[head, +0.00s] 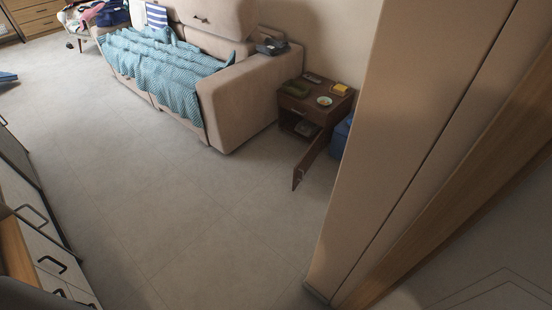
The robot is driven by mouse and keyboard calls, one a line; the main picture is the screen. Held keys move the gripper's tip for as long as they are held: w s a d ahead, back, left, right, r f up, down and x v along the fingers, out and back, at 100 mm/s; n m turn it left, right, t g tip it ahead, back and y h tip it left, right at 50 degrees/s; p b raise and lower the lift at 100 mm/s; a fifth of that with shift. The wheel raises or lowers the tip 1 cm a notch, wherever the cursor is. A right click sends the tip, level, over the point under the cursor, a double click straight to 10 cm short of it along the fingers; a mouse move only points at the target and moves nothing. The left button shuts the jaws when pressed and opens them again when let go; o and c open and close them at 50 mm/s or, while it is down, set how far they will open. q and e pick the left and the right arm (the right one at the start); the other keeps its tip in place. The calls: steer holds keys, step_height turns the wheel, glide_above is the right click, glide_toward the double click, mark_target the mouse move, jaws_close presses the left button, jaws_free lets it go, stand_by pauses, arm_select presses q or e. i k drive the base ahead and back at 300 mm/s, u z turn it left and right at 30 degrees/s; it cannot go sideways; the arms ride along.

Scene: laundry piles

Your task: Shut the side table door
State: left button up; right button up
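A small dark brown side table (297,106) stands against the wall, just right of the sofa. Its door (309,160) hangs open and swings out toward the floor in front. A dark object (304,127) sits inside the open compartment. On its top lie a green item, a small dark item, a white dish (324,101) and a yellow item (340,89). Neither of my grippers shows in the head view.
A beige sofa (250,100) with a teal throw (165,70) stands left of the table. A blue box (340,138) is at its right. A tall beige panel (400,120) fills the right. Cabinets with black handles (52,265) line the lower left. The tiled floor (190,220) between is clear.

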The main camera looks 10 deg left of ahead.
mark_target(300, 170)
steer(key=u, duration=1.3)
steer(key=i, duration=2.45)
steer(key=z, duration=3.4)
